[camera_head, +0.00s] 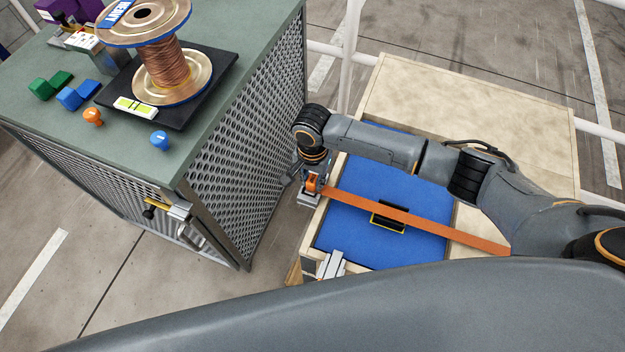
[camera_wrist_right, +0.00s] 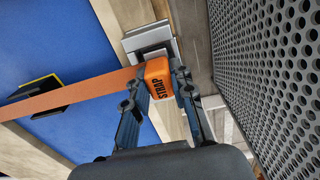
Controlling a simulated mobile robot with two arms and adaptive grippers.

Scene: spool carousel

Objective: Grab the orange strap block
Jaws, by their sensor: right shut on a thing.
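The orange strap block (camera_wrist_right: 158,78), marked STRAP, sits between the two fingers of my right gripper (camera_wrist_right: 162,82) in the right wrist view. The fingers touch it on both sides. In the head view the right gripper (camera_head: 312,180) points down at the left edge of the wooden box, with the orange block just showing between the fingers. An orange strap (camera_head: 420,221) runs from the block to the right across the blue panel. A silver metal bracket (camera_wrist_right: 150,42) is right beside the block. My left gripper is not in view.
The blue panel (camera_head: 355,245) has a black and yellow piece (camera_head: 389,217) under the strap. A green-topped cabinet (camera_head: 225,110) with perforated sides stands close on the left, carrying a copper wire spool (camera_head: 165,65), blue and green blocks and knobs. A second silver bracket (camera_head: 332,265) is nearer.

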